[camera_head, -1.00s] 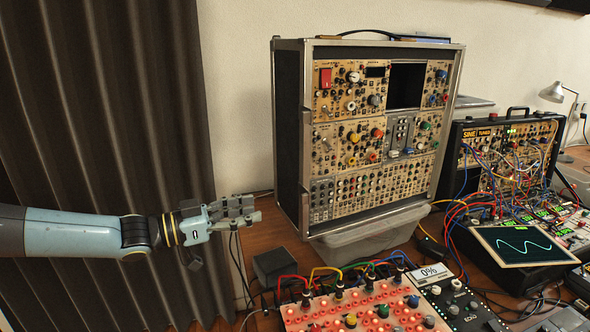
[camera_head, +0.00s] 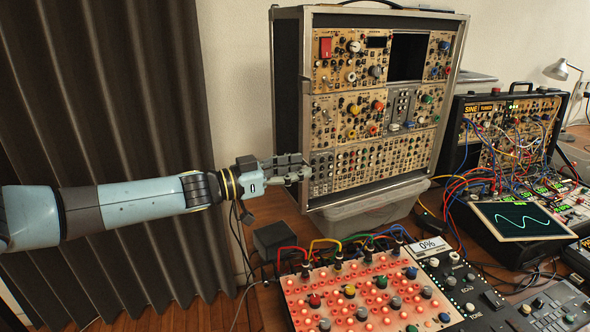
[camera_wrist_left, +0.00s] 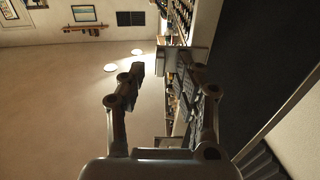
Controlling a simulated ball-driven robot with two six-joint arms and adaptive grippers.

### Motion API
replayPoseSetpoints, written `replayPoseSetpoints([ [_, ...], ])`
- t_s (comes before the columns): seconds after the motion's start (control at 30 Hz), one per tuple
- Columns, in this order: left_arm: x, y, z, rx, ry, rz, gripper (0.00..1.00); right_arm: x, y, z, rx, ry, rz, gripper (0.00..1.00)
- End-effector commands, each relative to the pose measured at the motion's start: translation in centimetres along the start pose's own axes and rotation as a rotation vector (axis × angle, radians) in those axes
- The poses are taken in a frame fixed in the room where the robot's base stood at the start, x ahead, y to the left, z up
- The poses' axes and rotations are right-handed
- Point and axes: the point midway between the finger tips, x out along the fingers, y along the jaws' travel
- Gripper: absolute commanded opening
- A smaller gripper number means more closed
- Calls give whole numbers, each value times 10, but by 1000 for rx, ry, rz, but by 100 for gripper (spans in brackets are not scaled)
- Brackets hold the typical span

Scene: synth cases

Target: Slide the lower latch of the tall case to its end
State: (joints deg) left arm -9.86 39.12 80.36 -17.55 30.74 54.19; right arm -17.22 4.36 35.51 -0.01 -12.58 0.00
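The tall case (camera_head: 287,85) stands at the centre of the head view, with a metal frame and a tan panel of knobs. My left gripper (camera_head: 305,169) is at the lower left edge of its front, its fingers overlapping that edge. The lower latch cannot be made out clearly there; the fingers may hide it. In the left wrist view my left gripper (camera_wrist_left: 163,72) has its two fingers apart. A grey block (camera_wrist_left: 184,58) shows by the right fingertip; I cannot tell whether it is the latch or whether it is touched. My right gripper is not in view.
The case rests on a translucent bin (camera_head: 370,214). A small black box (camera_head: 276,238) and a lit red control panel (camera_head: 375,290) with coloured cables lie in front. A second synth case (camera_head: 462,150) and a wave screen (camera_head: 518,219) stand right. A curtain (camera_head: 110,100) hangs left.

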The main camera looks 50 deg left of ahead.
Motion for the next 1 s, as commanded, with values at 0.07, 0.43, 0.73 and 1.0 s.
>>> replayPoseSetpoints([
  [0.07,0,0,0,0,0,0,30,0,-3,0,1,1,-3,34],
  [0.43,0,0,0,0,0,0,0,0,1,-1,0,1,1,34],
  [0.73,0,-1,0,0,0,0,0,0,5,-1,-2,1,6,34],
  [1.0,0,-29,2,1,0,-1,0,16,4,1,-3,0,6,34],
])
